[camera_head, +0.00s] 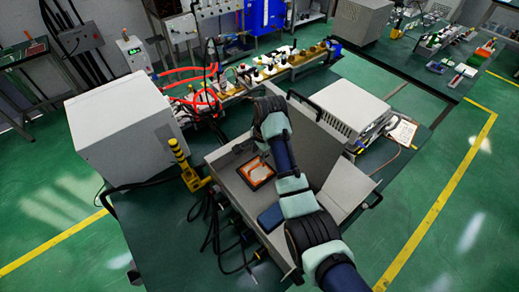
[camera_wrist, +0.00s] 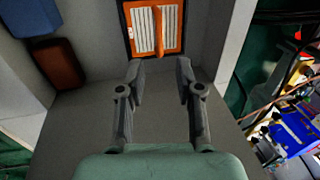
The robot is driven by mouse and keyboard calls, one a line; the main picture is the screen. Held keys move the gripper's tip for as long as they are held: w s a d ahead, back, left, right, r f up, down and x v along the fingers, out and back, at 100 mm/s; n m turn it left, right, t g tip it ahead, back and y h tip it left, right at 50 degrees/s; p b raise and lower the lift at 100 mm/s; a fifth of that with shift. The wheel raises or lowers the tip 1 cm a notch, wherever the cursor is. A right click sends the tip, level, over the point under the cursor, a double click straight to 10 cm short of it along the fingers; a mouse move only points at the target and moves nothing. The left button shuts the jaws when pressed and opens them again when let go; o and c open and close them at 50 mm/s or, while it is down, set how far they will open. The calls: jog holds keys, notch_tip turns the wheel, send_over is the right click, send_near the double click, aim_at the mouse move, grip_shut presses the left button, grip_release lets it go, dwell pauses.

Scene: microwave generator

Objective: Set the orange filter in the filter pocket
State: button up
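The orange filter (camera_head: 251,164) lies toward the left side of the open grey metal tray (camera_head: 332,150) in the head view, with a dark border around it. In the wrist view the filter (camera_wrist: 157,25) shows at the top, with white ribbed panels and a raised orange bar down its middle. I cannot tell whether the dark border is the filter pocket. My gripper (camera_wrist: 160,78) is open and empty; its fingers are short of the filter in the picture and appear apart from it. In the head view my arm hides much of the tray and the fingers are unclear.
A blue block (camera_head: 270,216) lies in the tray; in the wrist view a brown block (camera_wrist: 57,65) lies beside it. Tray walls rise around the work area. A grey cabinet (camera_head: 120,125) and a white instrument (camera_head: 345,105) stand nearby. Cables hang at the tray's left.

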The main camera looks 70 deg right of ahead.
jog(key=shift+r, duration=0.1)
dwell(0.4)
jog(key=w+a+r+n+t+h, duration=0.1)
jog(key=w+a+n+t, duration=0.1)
jog(key=w+a+n, duration=0.8)
jog(key=w+a+r+n+t, duration=0.1)
jog(key=a+r+n+t, duration=0.1)
jog(key=a, duration=0.8)
jog(key=a+r+n+t, duration=0.2)
jog(key=a+n, duration=0.1)
jog(key=a, duration=0.8)
jog(key=s+a+r+n+t+y, duration=0.1)
jog(key=s+a+r+n+t, duration=0.1)
jog(key=a, duration=0.5)
jog(key=s+a+r+n+t+y, duration=0.1)
jog(key=s+a+r+n+t, duration=0.1)
jog(key=s+a+r+n, duration=0.3)
jog(key=a+r+n, duration=0.1)
jog(key=a, duration=0.2)
jog(key=shift+a+r+n+t, duration=0.25)
jog(key=shift+r+n+t, duration=0.05)
jog(key=shift+r+t, duration=0.1)
